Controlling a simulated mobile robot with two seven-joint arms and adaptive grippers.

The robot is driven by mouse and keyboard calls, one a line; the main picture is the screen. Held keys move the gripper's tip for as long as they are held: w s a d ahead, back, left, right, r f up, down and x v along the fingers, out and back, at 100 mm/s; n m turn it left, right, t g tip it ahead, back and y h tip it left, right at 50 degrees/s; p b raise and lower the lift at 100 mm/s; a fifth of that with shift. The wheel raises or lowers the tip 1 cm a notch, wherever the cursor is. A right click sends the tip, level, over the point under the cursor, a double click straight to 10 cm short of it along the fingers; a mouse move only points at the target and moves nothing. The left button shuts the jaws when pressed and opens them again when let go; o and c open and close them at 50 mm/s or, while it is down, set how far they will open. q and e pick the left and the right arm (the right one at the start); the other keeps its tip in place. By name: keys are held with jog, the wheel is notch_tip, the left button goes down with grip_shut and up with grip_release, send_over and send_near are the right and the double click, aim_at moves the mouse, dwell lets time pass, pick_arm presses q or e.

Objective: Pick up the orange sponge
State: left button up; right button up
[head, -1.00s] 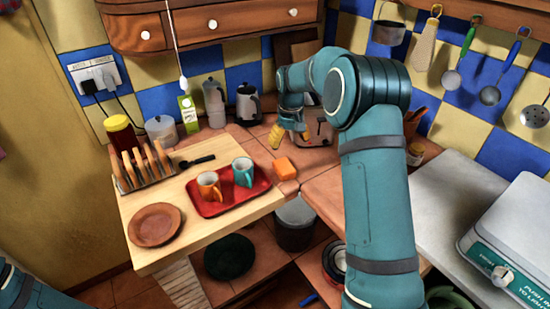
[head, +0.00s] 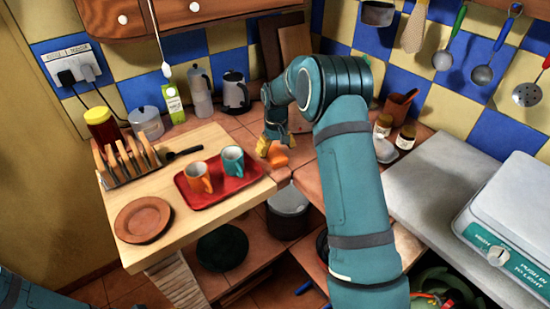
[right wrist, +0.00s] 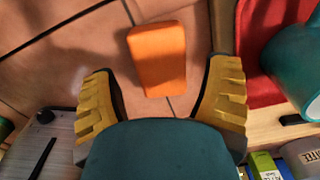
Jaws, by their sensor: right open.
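The orange sponge (head: 278,159) is a small block on the terracotta tiles beside the corner of the wooden board, partly hidden by my right gripper in the head view. My right gripper (head: 276,146) points down just above it, with yellow ribbed fingers. In the right wrist view the sponge (right wrist: 157,60) lies ahead of the spread fingertips of my right gripper (right wrist: 162,85), roughly centred between them. The right gripper is open and empty. My left gripper is out of view.
A kettle (head: 235,92) and moka pot (head: 200,92) stand behind. A grey pot (head: 288,212) sits lower down.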

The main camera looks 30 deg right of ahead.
aim_at(276, 154)
notch_tip(276, 154, down, 4)
jog(key=shift+w+r+b, duration=0.1)
jog(key=shift+b, duration=0.25)
jog(key=shift+c, duration=0.3)
jog(key=c, duration=0.6)
jog(key=shift+c, duration=0.2)
jog(key=shift+r, duration=0.1)
notch_tip(276, 154, up, 10)
jog(key=shift+f+p, duration=0.1)
jog(key=shift+p, duration=0.85)
